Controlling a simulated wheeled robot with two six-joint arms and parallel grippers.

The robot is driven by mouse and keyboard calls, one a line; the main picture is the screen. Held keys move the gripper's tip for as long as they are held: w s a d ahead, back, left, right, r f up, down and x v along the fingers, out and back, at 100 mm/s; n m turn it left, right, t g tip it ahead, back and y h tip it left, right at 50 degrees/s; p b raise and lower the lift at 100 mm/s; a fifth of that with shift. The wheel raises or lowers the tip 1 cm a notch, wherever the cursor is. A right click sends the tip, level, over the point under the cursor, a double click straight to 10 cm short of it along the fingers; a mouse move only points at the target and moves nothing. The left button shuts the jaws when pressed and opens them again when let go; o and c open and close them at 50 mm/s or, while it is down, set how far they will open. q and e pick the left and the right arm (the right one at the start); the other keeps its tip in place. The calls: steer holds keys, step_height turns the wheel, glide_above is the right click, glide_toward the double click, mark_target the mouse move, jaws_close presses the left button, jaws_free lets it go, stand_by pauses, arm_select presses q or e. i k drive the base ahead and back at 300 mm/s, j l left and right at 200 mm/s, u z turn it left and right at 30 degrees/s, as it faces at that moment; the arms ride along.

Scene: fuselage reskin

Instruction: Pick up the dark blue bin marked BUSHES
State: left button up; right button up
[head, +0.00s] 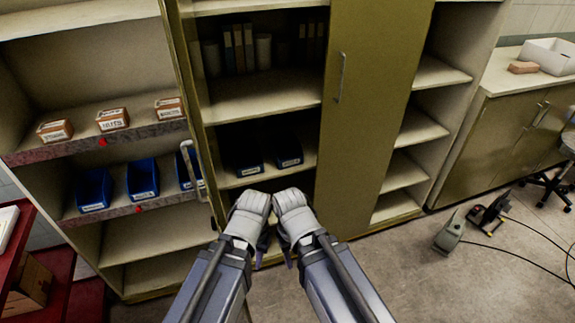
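Two dark blue bins stand side by side on a middle shelf inside the open cabinet, a left one (246,163) and a right one (288,152). Each has a small pale label on its front; the lettering is too small to read, so I cannot tell which says BUSHES. My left gripper (250,206) and my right gripper (291,206) are close together in front of the cabinet, below the bins in the picture and apart from them. Their fingers are mostly hidden by the pale wrists, and I see nothing held.
The cabinet's right door panel (372,110) is closed; a door with a handle (187,160) stands open at left. Brighter blue bins (142,180) and small labelled boxes (112,119) fill left shelves. A device with cables (487,216) lies on the floor at right.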

mark_target(247, 160)
steer(key=i+l+z, duration=0.5)
steer(key=i+z, duration=0.35)
steer(key=k, duration=0.05)
